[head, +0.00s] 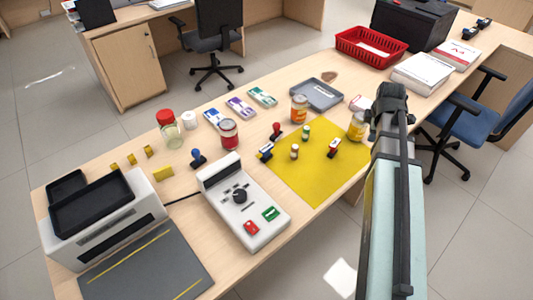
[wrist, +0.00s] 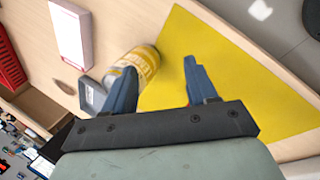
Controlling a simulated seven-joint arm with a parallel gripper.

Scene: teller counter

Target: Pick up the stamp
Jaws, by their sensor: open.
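Several stamps stand on the counter in the head view, and I cannot tell which one is meant. One with a red handle (head: 276,131) and one with a blue handle (head: 266,150) are at the left edge of the yellow mat (head: 318,178). A red and white one (head: 334,148) is on the mat. Another blue one (head: 198,158) stands further left. My gripper (wrist: 159,66) is open and empty in the wrist view, above the mat's edge. A yellow-labelled jar (wrist: 144,60) shows by its left finger. No stamp shows clearly in the wrist view.
The yellow jar (head: 356,127) stands near my arm. Small bottles (head: 306,132) stand among the stamps. A grey tray (head: 316,94), an orange jar (head: 299,109) and a red basket (head: 371,49) are behind. A white console (head: 240,205) is at front left. The mat's front is clear.

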